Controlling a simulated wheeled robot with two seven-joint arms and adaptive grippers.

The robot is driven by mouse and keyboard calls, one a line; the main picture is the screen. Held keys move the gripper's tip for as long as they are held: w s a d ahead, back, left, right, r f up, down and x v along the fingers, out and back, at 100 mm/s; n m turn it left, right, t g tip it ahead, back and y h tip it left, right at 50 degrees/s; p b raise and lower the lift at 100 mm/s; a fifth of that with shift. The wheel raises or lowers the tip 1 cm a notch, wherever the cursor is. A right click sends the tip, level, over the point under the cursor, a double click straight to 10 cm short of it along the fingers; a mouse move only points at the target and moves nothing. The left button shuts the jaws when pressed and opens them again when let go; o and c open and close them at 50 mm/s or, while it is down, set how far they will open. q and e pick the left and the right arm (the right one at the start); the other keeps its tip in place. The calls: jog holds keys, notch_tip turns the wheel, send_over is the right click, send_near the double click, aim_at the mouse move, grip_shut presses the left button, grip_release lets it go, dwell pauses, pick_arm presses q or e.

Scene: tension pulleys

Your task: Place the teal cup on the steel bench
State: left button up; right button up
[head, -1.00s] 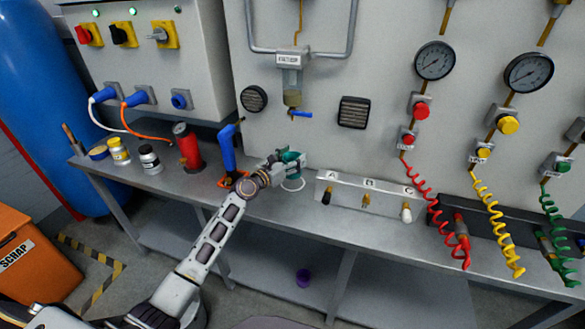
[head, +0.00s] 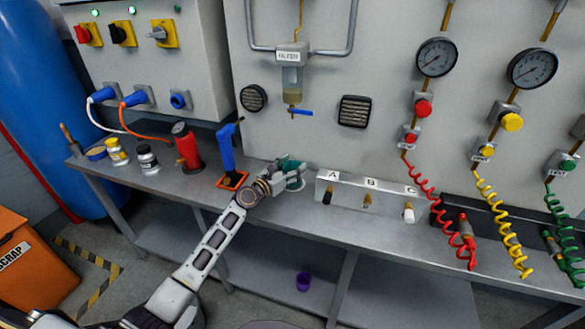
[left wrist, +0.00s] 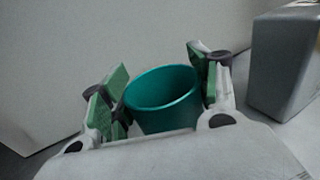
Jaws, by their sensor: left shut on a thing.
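The teal cup (head: 294,167) is at the back of the steel bench (head: 260,215), between the blue-handled tool and the A-B-C block. My left gripper (head: 280,173) is shut on it. In the left wrist view the cup (left wrist: 165,115) sits upright between the green-padded fingers of the left gripper (left wrist: 158,85), with its open rim showing. The gripper hides part of the cup in the head view, and its base is hidden in the wrist view. I cannot tell whether the cup touches the bench top. My right gripper is not in view.
The A-B-C block (head: 350,203) stands just right of the cup. A blue-handled tool on an orange base (head: 229,158), a red cylinder (head: 186,147) and small jars stand left. The back panel (head: 300,140) rises behind.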

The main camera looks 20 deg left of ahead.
pick_arm(q)
jog(key=shift+f, duration=0.1)
jog(key=o, duration=1)
